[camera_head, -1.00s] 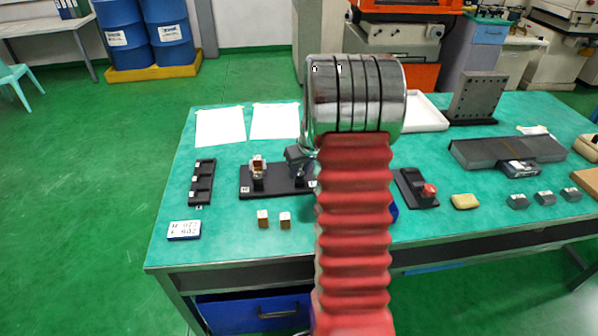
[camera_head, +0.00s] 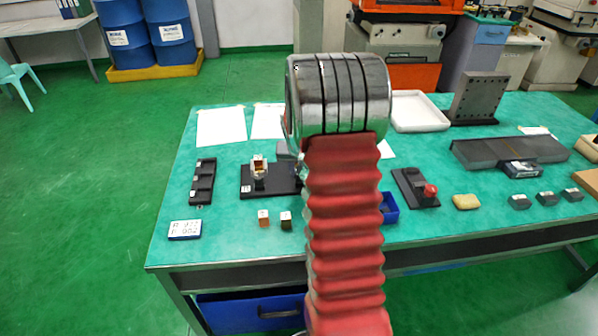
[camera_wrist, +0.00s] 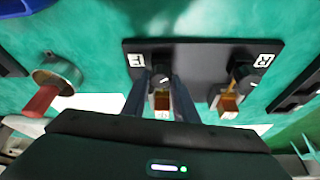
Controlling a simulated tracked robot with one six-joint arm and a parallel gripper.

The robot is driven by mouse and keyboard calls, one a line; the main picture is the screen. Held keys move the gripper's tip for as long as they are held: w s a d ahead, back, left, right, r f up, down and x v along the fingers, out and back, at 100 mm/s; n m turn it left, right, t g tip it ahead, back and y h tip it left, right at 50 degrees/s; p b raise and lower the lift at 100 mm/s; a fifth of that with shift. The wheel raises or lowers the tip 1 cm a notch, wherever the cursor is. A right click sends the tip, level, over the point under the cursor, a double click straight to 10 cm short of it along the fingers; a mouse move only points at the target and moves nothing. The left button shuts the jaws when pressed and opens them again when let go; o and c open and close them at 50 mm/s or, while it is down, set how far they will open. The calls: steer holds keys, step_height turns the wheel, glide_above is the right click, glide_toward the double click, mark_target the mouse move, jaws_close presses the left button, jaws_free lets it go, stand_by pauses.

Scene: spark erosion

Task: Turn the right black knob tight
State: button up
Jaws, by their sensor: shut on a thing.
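A black base plate (camera_head: 262,188) lies on the green table in the head view, with a metal-and-copper holder (camera_head: 258,168) at its left. My red-sleeved arm hides the plate's right end and my gripper there. In the wrist view the plate (camera_wrist: 205,58) carries two black knobs with white marks, each beside a copper-coloured block. My gripper (camera_wrist: 160,100) straddles the left one of these knobs (camera_wrist: 161,81), which lies at the plate's hidden right end in the head view. Its jaws are shut on this knob. The other knob (camera_wrist: 246,84) is free. Exact finger contact is hard to see.
Two small cubes (camera_head: 264,218) and a labelled card (camera_head: 185,230) lie in front of the plate. A black rack (camera_head: 202,182) is to the left. A blue bin (camera_head: 390,208) and a black block with a red knob (camera_head: 416,188) are right of my arm.

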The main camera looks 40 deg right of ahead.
steer(key=shift+w+a+m+g+h, duration=0.15)
steer(key=shift+m+g, duration=0.2)
steer(key=shift+m, duration=0.6)
steer(key=shift+a+m+g+h, duration=0.1)
steer(key=shift+m+g+h, duration=0.15)
steer(key=shift+m, duration=0.65)
steer(key=shift+w+a+m+g+h, duration=0.1)
steer(key=shift+m+g, duration=0.3)
steer(key=shift+m, duration=0.55)
steer(key=m, duration=0.1)
steer(key=m+g, duration=0.1)
steer(key=m, duration=0.3)
steer(key=shift+w+g, duration=0.25)
steer(key=shift+g, duration=0.15)
steer(key=o, duration=0.8)
steer(key=shift+o, duration=1.3)
steer(key=shift+s+d, duration=0.1)
steer(key=shift+d, duration=0.05)
steer(key=v, duration=1.3)
steer(key=shift+a+r, duration=0.3)
